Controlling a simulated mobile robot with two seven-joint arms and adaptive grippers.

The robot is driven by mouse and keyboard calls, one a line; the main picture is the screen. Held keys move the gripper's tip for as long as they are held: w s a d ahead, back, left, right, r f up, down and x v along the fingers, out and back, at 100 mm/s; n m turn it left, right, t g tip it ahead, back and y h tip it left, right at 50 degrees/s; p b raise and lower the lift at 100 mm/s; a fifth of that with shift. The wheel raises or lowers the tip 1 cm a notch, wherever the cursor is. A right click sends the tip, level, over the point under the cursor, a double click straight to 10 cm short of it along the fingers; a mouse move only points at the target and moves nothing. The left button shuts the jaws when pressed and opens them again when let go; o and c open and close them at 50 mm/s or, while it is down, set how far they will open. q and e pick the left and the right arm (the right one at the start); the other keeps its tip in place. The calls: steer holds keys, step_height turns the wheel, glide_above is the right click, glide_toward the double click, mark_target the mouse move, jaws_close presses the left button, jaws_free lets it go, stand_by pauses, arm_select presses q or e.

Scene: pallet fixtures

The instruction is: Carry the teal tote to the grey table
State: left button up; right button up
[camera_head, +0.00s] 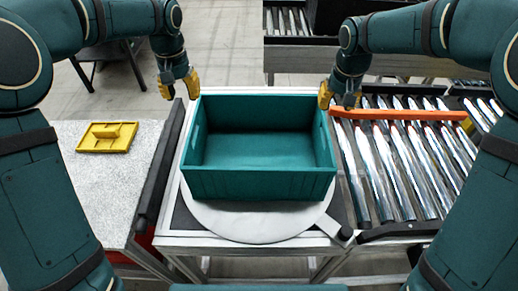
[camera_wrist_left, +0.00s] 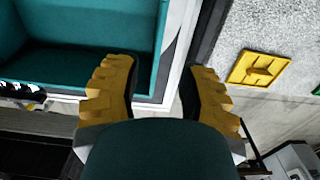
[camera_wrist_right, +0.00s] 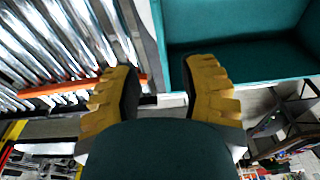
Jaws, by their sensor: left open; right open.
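The teal tote (camera_head: 262,186) is an empty, open-topped box standing upright on a round white turntable (camera_head: 250,222) in the middle of the head view. My left gripper (camera_head: 178,90) is open and empty at the tote's far left corner. In the left wrist view its yellow fingers (camera_wrist_left: 160,80) are spread close to the tote wall (camera_wrist_left: 130,72). My right gripper (camera_head: 338,100) is open and empty at the far right corner. The right wrist view shows its fingers (camera_wrist_right: 160,80) beside the tote (camera_wrist_right: 235,62). I cannot tell whether either gripper touches it.
A speckled grey table (camera_head: 100,190) stands at left, with a yellow plate-like part (camera_head: 107,137) on it and free room around that. A roller conveyor (camera_head: 400,170) lies at right, with an orange bar (camera_head: 400,114) across it. A dark edge (camera_head: 160,175) borders the table.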

mark_target(192, 127)
arm_select(q)
step_height(192, 127, down, 14)
steer(key=shift+w+r, duration=0.1)
arm_select(e)
steer(key=f, duration=0.4)
steer(key=w+f, duration=0.1)
steer(key=f, duration=0.4)
steer(key=w+f, duration=0.1)
steer(key=f, duration=0.3)
steer(key=shift+w+f, duration=0.1)
steer(key=shift+f, duration=0.25)
arm_select(q)
jaws_close()
arm_select(e)
jaws_close()
steer(key=shift+r, duration=0.1)
